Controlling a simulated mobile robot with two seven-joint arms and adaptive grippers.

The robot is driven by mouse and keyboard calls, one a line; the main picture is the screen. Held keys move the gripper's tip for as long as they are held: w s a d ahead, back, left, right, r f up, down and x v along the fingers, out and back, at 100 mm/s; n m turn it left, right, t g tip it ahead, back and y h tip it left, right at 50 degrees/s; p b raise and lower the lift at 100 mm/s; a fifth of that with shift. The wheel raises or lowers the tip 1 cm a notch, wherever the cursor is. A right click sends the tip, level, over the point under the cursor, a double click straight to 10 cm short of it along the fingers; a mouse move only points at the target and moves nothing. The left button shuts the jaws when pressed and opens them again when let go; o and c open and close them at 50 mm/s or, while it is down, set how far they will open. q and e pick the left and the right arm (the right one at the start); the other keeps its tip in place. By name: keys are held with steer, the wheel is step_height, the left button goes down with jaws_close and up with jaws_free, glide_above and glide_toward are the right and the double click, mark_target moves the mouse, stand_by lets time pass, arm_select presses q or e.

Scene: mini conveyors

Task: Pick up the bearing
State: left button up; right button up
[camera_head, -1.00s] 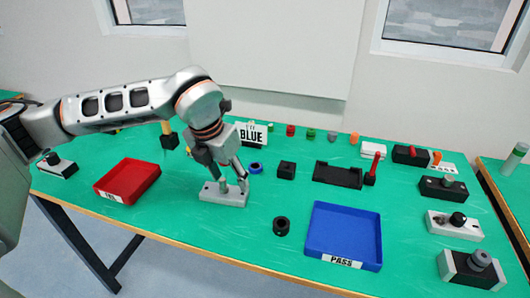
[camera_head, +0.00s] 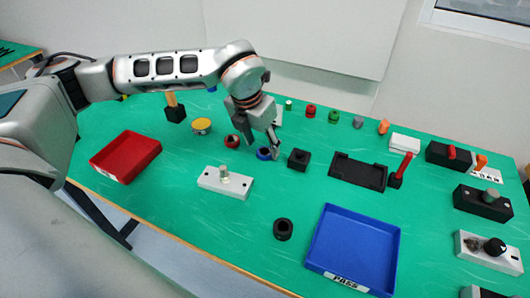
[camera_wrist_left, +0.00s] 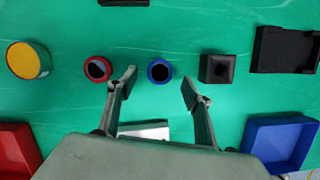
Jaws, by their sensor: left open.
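A blue ring (camera_head: 263,153) with a dark centre lies on the green table; a red ring (camera_head: 232,141) lies to its left and a black ring (camera_head: 283,229) nearer the front. Which one is the bearing is not marked. My left gripper (camera_head: 263,147) is open above the blue ring and partly hides it. In the left wrist view, the blue ring (camera_wrist_left: 160,71) shows between the spread fingertips (camera_wrist_left: 160,86), without visible contact. The red ring (camera_wrist_left: 98,69) is just outside the left finger. My right gripper is out of view.
A white block with a grey peg (camera_head: 224,182) stands in front of the gripper. A black block (camera_head: 298,160) is close on the right. A red tray (camera_head: 125,157) is at left, a blue PASS tray (camera_head: 353,250) at front right.

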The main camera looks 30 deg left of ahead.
mark_target(263, 153)
arm_select(q)
steer(key=shift+x, duration=1.3)
steer(key=c, duration=1.2)
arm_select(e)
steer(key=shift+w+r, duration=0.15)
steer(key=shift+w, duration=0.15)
arm_select(q)
steer(key=shift+r, duration=0.15)
